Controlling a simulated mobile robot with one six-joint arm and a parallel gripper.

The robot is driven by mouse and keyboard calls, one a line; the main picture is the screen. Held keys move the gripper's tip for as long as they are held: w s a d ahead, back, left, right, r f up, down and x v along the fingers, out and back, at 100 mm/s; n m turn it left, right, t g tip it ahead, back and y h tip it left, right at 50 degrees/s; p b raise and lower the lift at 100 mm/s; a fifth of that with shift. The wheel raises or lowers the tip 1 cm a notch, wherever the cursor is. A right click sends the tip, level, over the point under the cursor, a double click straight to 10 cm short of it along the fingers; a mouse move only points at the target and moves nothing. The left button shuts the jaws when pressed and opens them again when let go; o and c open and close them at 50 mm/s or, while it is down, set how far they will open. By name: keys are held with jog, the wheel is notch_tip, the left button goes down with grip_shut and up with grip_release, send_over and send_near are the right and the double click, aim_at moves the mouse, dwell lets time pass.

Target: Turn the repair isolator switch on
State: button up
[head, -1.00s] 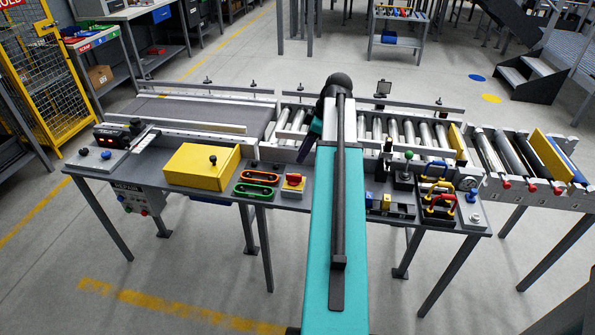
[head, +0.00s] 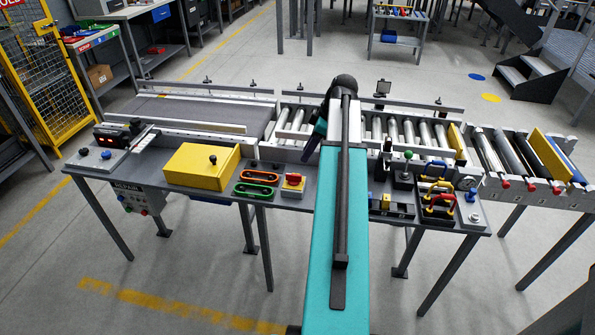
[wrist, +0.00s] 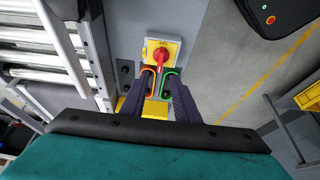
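The isolator switch (head: 293,184) is a red rotary knob on a yellow plate, set on a grey box on the bench in the head view. In the head view, my arm partly hides the gripper, which hangs above the bench behind the switch.
An orange oval handle (head: 262,177) and a green one (head: 254,190) lie left of the switch, beside a yellow box (head: 201,166). Rollers (head: 294,124) run behind. A panel marked REPAIR (head: 139,198) hangs below the bench at left.

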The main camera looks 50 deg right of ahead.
aim_at(295, 175)
jog(key=shift+p+x, duration=0.7)
jog(key=shift+x, duration=5.05)
jog(key=shift+s, duration=0.1)
